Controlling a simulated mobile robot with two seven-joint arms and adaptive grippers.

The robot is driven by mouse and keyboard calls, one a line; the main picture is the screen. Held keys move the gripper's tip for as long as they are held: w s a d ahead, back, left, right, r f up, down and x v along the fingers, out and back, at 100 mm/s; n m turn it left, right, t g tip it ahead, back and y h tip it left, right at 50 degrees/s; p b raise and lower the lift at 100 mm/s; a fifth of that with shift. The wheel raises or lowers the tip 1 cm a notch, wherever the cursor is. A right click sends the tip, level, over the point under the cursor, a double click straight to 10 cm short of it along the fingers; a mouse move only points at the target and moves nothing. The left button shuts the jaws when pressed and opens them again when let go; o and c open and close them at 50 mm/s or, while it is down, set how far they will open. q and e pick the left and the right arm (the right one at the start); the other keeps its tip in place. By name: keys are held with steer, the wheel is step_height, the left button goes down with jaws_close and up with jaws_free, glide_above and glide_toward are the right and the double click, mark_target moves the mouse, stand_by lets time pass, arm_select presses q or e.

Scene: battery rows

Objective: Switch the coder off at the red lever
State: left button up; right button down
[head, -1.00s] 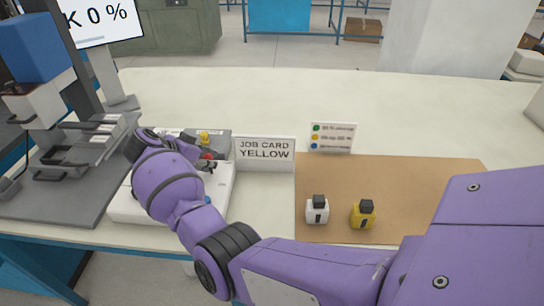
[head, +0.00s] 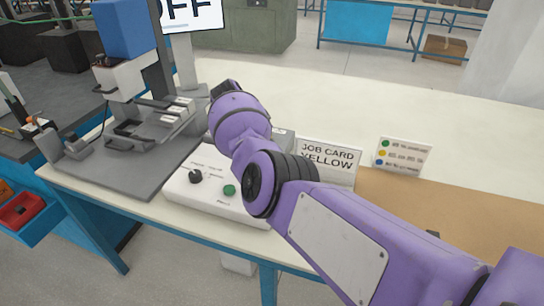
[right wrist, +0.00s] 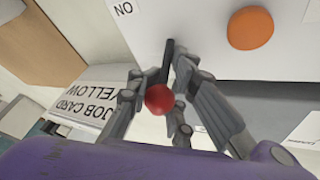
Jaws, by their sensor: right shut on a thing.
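In the right wrist view the red ball knob of the lever (right wrist: 159,99) sits on a dark stem beside a white panel face. My right gripper (right wrist: 166,82) is shut on this red lever, its fingers around the stem and knob. In the head view my purple right arm hides the lever and gripper. The coder's white control box (head: 208,207) shows a black rotary knob (head: 195,176) and a green button (head: 229,190). The screen (head: 195,14) shows letters ending in "FF", partly cut off. My left gripper is not in view.
The machine with a blue head (head: 125,28) stands on a grey plate at the left. A job card reading YELLOW (head: 330,160) and a small colour-dot sign (head: 403,157) stand behind my arm. An orange button (right wrist: 250,28) is near the lever. The back of the table is clear.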

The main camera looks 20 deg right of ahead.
steer(key=shift+w+r, duration=0.3)
steer(key=shift+r, duration=0.05)
steer(key=c, duration=2)
jaws_free()
steer(key=shift+a, duration=0.1)
steer(key=shift+o, duration=1.4)
steer(key=shift+f, duration=0.1)
steer(key=shift+o, duration=0.2)
steer(key=shift+a+f, duration=0.1)
steer(key=shift+r, duration=0.3)
steer(key=v, duration=1.1)
steer(key=shift+a, duration=0.15)
